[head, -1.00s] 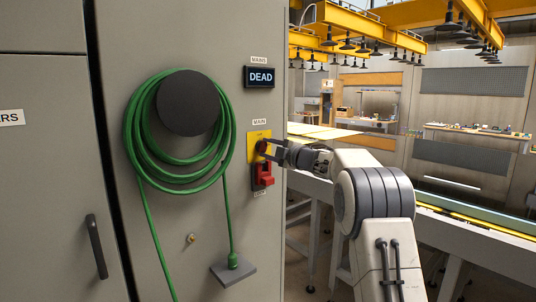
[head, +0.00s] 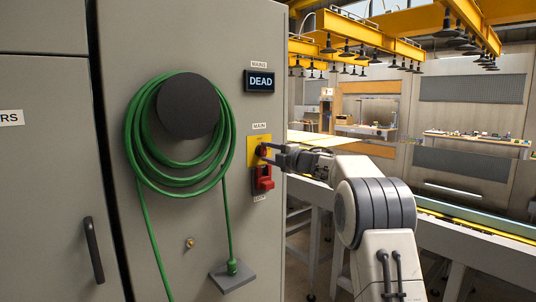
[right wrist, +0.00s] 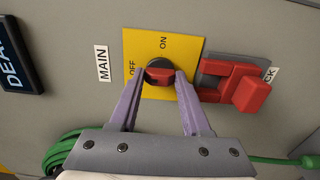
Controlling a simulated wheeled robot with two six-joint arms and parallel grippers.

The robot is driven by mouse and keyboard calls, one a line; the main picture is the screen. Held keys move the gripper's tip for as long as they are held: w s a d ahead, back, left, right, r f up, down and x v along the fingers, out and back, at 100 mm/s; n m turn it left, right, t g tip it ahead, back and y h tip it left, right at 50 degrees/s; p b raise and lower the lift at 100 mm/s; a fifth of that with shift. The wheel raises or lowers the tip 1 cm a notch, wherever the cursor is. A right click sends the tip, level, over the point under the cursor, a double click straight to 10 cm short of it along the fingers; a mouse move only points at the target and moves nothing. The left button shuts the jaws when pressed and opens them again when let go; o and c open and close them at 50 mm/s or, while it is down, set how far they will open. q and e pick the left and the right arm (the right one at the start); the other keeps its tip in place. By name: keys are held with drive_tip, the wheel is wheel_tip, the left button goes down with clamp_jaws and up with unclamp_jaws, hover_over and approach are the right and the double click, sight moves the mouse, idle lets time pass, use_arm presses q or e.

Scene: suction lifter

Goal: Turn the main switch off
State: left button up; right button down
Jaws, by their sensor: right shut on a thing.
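The main switch is a yellow plate (head: 255,143) on the grey cabinet, with a dark round knob and red handle (right wrist: 160,75). In the right wrist view OFF is printed left of the knob and ON above it. The red handle lies crosswise there, its left end towards OFF. My right gripper (head: 267,154) reaches in from the right and is shut on the knob, one fingertip on each side. The display (head: 259,79) labelled MAINS reads DEAD. My left gripper is not in view.
A red lock part (head: 263,179) sits just below the switch, close to my right gripper. A green cable (head: 145,150) hangs coiled on a dark round holder to the left. A conveyor (head: 470,229) runs behind my right arm.

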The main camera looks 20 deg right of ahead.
drive_tip(key=shift+f, duration=0.15)
drive_tip(key=shift+c, duration=1.8)
unclamp_jaws()
drive_tip(key=b+v, duration=0.3)
drive_tip(key=v, duration=0.7)
drive_tip(key=shift+s, duration=0.25)
